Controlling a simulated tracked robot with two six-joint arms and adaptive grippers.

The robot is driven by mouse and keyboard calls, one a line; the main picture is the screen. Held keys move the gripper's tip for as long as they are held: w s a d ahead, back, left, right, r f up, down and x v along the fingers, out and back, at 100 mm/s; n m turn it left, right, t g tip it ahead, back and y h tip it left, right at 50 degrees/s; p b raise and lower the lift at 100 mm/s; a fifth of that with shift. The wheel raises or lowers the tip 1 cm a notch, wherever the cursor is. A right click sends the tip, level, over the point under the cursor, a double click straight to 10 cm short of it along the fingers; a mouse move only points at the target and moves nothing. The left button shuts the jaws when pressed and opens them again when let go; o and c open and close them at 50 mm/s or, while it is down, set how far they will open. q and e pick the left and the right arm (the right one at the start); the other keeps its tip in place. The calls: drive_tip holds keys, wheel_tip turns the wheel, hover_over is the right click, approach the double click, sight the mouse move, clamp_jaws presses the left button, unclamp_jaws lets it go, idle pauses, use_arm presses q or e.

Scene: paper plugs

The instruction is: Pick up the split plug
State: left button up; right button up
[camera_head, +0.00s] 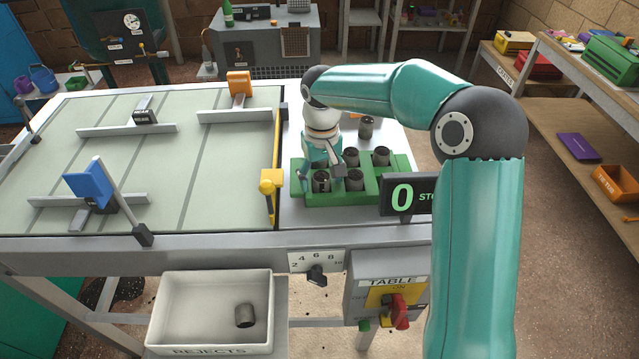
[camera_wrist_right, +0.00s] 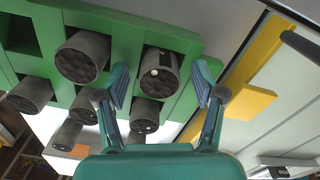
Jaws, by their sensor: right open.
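Several dark grey paper plugs stand in a green tray (camera_head: 365,196). My right gripper (camera_head: 325,182) points down over the front left plug (camera_head: 321,184). In the right wrist view my right gripper (camera_wrist_right: 161,78) is open, with its fingers apart on either side of that plug (camera_wrist_right: 160,72), which shows white spots on its end. Another plug (camera_wrist_right: 145,113) behind it also has a pale spot. A neighbouring plug (camera_wrist_right: 82,57) looks plain. I cannot make out a split on any plug. Whether the fingers touch the plug is unclear. My left gripper is out of view.
A lone plug (camera_head: 366,127) stands behind the tray, and another (camera_head: 244,315) lies in the white rejects bin (camera_head: 180,312). A yellow post (camera_head: 271,183) is left of the tray. A counter display (camera_head: 405,195) stands at its right front. One front tray hole (camera_wrist_right: 20,35) is empty.

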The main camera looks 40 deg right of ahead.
drive_tip(key=c, duration=1.1)
drive_tip(key=shift+r, duration=0.1)
